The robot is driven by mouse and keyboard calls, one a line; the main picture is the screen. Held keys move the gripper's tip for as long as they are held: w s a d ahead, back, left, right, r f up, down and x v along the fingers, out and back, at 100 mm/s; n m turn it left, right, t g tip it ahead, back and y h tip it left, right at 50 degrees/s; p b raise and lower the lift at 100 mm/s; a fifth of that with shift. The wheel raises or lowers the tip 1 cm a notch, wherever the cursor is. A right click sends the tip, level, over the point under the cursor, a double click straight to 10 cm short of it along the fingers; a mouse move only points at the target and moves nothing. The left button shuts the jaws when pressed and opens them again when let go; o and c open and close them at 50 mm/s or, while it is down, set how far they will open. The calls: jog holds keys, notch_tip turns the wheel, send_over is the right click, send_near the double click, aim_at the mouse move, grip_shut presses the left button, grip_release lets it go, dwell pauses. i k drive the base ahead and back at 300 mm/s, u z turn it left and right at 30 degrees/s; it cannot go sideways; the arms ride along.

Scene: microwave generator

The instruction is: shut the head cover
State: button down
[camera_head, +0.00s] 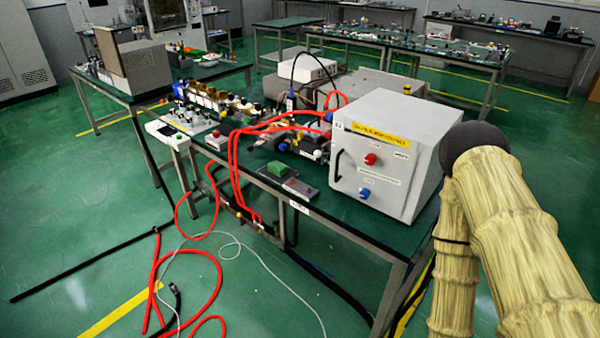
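A light grey box (395,140) with a yellow label, a red knob (370,159), a blue knob (364,193) and a black handle (338,165) stands at the right end of the near table. I cannot tell which part in view is the head cover, or whether it is open or shut. My gripper is not in view.
Other tables stand behind. Green floor (70,220) is open at the left.

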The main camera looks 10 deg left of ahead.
aim_at(388, 181)
jog(key=u, duration=0.4)
jog(key=k, duration=0.95)
jog(key=u, duration=1.35)
jog(key=i, duration=1.1)
jog(key=z, duration=0.7)
jog(key=i, duration=0.45)
jog(key=z, duration=0.5)
